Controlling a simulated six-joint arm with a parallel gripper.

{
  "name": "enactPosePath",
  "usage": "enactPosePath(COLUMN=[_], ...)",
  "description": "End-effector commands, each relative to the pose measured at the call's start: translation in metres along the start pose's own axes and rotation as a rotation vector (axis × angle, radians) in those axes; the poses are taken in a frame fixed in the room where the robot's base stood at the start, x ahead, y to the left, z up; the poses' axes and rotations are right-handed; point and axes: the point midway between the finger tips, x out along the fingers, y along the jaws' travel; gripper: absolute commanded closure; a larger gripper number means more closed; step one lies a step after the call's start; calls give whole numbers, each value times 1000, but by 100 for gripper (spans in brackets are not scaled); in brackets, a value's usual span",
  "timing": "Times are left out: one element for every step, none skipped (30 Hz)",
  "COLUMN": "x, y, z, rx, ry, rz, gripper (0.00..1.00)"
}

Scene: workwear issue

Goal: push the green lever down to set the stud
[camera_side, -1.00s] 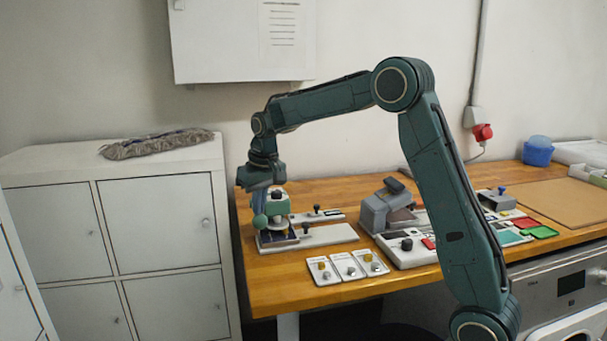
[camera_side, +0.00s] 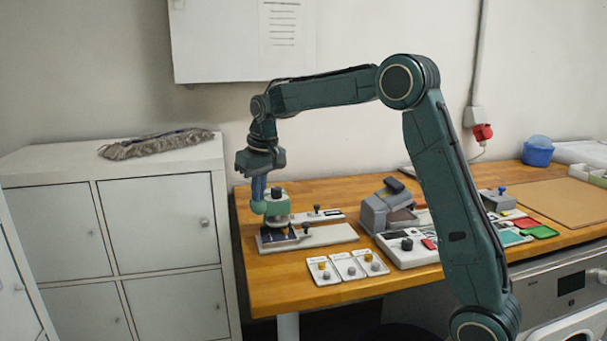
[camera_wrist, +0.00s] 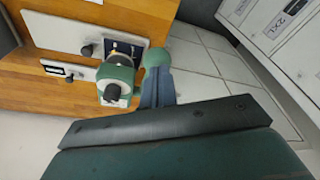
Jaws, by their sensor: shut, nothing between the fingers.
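The green stud press (camera_side: 277,204) stands at the table's left end, with a dark blue piece (camera_side: 272,238) on the white base under it. Its green lever ends in a round knob (camera_side: 258,207), on the press's left side. In the wrist view the knob (camera_wrist: 157,53) is just beyond my fingertips, beside the press head (camera_wrist: 115,82). My gripper (camera_side: 258,197) is shut and empty, pointing down right above the knob. I cannot tell whether the fingertips touch it. The stud itself is not discernible.
Small white cards with studs (camera_side: 346,268) lie in front of the press. A grey device (camera_side: 384,210) and a white panel with a black knob (camera_side: 408,252) stand to the right. A white cabinet (camera_side: 155,225) stands close on the left, across a gap.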

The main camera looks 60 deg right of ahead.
Motion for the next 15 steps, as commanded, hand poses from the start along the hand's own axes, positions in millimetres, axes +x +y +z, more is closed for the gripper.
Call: enactPosePath(x=[-2,-4,-6,-7,-9,-11,-12,-14,-16,-17,-18,-20,-22,-23,-25], y=[0,0,0,0,0,0,0,0,0,0,0,0,0,0,0], z=[0,-1,-1,-1,-2,-2,-2,-2,-3,-3,-4,-4,-4,-5,-5], rx=[0,-1,-1,-1,-1,0,0,0,0,0,-1,-1,0,-1,0], ry=[-1,-1,0,0,0,0,0,-1,-1,0,0,0,0,0,0], rz=[0,0,0,0,0,0,0,0,0,0,0,0,0,0,0], gripper=[100,100,100,100,100,100,100,100,100,100,100,100,100,100,100])
